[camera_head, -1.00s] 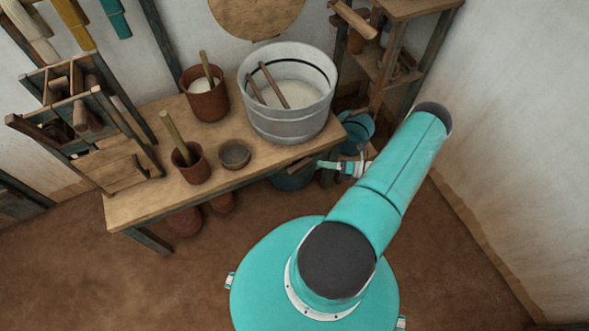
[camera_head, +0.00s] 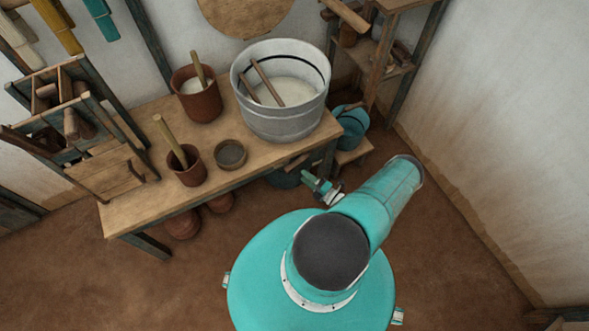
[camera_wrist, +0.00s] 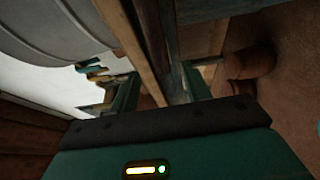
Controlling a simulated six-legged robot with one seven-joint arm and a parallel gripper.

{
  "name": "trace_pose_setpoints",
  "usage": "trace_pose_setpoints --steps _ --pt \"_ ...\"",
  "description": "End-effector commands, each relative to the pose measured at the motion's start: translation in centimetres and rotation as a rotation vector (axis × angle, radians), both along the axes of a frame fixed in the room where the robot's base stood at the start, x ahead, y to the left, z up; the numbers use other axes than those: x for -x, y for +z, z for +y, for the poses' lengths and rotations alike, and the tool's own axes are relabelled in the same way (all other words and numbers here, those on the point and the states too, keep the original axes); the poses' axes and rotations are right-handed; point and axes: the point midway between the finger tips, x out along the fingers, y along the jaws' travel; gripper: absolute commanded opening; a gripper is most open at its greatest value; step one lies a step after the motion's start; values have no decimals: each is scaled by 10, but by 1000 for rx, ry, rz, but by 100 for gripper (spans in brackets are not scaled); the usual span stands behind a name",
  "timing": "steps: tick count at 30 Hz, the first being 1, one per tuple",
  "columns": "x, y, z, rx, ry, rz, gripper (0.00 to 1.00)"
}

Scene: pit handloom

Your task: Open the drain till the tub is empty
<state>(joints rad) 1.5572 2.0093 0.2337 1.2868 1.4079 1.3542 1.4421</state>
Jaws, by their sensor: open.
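The grey metal tub (camera_head: 278,118) stands upright on the right end of the wooden table, with pale liquid and two sticks inside. It also fills the upper left of the wrist view (camera_wrist: 65,30). A small wooden piece (camera_head: 297,162) sits at the table's front edge below the tub; I cannot tell whether it is the drain. No drain flow is visible. My gripper (camera_head: 309,180) is open and empty, in front of the table's right end and apart from the tub. Its two teal fingers show spread in the wrist view (camera_wrist: 160,88), near the table edge.
The table (camera_head: 125,212) also bears a brown pot (camera_head: 200,104) with a stick, a smaller pot (camera_head: 187,176) and a bowl (camera_head: 230,154). A blue bucket (camera_head: 352,122) stands right of the table. A dark blue vessel (camera_head: 283,179) sits under it.

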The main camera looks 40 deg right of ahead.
Motion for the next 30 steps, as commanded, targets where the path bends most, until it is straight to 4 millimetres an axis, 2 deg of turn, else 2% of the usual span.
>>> trace_pose_setpoints --steps 3,9,14,21,23,28,29,30 --pt "-25 1 4 0 3 -1 48" --pt "-56 1 6 1 2 -1 48" --pt "-66 1 7 0 1 1 48" --pt "-66 1 7 1 1 1 48" --pt "-66 1 7 1 1 1 38" --pt "-66 2 7 1 1 1 4" --pt "-66 2 7 1 1 1 0" --pt "-66 2 7 1 1 1 0"
